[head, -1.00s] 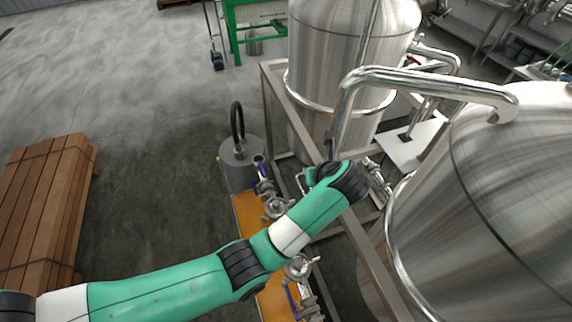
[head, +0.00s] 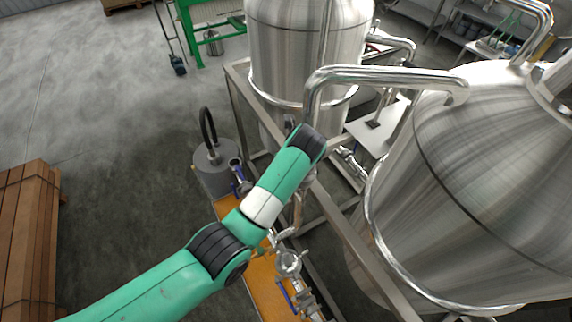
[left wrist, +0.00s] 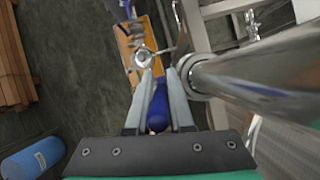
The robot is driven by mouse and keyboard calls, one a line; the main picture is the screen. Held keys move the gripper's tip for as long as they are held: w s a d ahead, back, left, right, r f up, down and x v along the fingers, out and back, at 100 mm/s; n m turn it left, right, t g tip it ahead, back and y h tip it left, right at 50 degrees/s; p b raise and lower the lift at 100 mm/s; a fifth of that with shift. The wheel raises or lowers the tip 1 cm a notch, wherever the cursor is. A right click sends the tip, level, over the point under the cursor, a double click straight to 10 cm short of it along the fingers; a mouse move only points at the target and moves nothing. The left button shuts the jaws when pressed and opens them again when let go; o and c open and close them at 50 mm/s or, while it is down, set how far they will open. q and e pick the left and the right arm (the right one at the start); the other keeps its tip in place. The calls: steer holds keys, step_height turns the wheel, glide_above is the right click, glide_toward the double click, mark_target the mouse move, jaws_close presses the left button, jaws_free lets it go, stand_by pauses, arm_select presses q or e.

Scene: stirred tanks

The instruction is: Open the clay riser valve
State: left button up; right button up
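My left arm reaches across the head view, and its gripper is hidden there behind the wrist and the steel pipework. In the left wrist view, the left gripper (left wrist: 160,76) has its two fingers close on both sides of a blue valve handle (left wrist: 157,108) and looks shut on it. A thick bright steel pipe (left wrist: 260,82) runs just right of the fingers. The handle lies in line with the fingers. No clay-coloured mark shows to name this valve, and its body is hidden. My right gripper is in neither view.
Two large steel tanks (head: 470,190) (head: 300,65) stand right and behind, with a steel frame rail (head: 365,245) beside the arm. Another valve (head: 288,263) sits over an orange platform (head: 262,285). A grey drum (head: 213,178) stands left. A blue cylinder (left wrist: 35,158) lies on the floor.

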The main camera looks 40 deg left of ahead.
arm_select(q)
steer(key=o, duration=0.4)
steer(key=shift+o, duration=0.2)
steer(key=p+v, duration=0.4)
steer(key=v, duration=0.7)
steer(key=shift+r+p, duration=0.25)
steer(key=shift+p, duration=0.15)
steer(key=shift+r, duration=0.1)
